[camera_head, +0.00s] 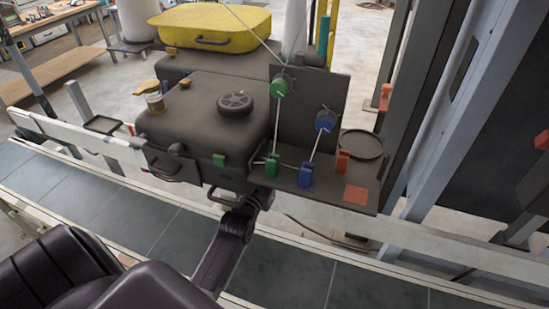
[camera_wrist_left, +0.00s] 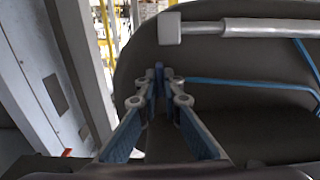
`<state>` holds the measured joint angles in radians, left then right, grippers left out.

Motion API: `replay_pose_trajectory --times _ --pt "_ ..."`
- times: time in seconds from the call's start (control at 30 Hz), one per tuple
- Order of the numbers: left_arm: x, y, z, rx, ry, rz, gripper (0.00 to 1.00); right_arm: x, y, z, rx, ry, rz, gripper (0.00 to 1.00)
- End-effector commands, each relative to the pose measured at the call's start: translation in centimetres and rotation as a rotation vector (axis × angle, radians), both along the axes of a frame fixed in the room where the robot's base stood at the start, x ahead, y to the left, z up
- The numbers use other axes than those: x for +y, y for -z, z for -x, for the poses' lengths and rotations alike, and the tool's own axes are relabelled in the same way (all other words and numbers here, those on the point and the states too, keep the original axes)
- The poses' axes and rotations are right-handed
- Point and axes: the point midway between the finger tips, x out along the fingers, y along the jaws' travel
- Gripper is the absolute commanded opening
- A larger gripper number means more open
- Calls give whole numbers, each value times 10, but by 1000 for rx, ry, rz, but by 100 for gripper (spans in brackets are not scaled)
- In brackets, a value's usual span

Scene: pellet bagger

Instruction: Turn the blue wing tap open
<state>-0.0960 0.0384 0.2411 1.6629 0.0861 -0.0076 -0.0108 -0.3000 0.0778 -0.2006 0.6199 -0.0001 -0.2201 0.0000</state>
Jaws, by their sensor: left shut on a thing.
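In the left wrist view my left gripper (camera_wrist_left: 166,85) has its fingertips drawn together on a narrow, upright blue piece (camera_wrist_left: 159,72), which looks like the wing of the blue tap. The tap's body is hidden, so I cannot tell how far it is turned. In the head view my left arm reaches up from the lower left to the front of the dark machine, and its fingers are hidden there. A blue block-like part (camera_head: 306,174) and a blue round part (camera_head: 325,121), joined by a pale line, show on the dark bracket. My right gripper is not in view.
A green round part (camera_head: 279,88) and green block (camera_head: 272,165) sit beside the blue ones. An orange block (camera_head: 342,161) is to their right. A silver bar (camera_wrist_left: 250,27) and blue line (camera_wrist_left: 245,83) cross the dark panel near my fingers. A conveyor (camera_head: 130,220) runs in front.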

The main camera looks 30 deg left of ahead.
Motion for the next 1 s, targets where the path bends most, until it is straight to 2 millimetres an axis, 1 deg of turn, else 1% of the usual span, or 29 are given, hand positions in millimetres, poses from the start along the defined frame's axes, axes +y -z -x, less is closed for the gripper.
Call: replay_pose_trajectory --times 0.13,0.17,0.3,0.5,0.57,0.67,0.77,0.87,1.0 --pt "-1 2 0 3 0 4 0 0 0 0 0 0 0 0" --pt "-1 2 0 3 0 4 10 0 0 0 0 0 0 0" --pt "0 1 0 2 0 3 24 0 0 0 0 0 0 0" --pt "0 1 0 1 0 1 24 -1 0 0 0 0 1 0" --pt "0 1 1 1 0 0 24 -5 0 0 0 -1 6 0" --pt "-1 1 5 2 0 0 24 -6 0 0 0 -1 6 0" --pt "-4 2 17 4 0 1 24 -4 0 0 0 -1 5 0" --pt "-9 2 35 4 0 2 24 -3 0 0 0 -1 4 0" --pt "-15 2 64 4 0 2 24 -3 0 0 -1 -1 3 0"
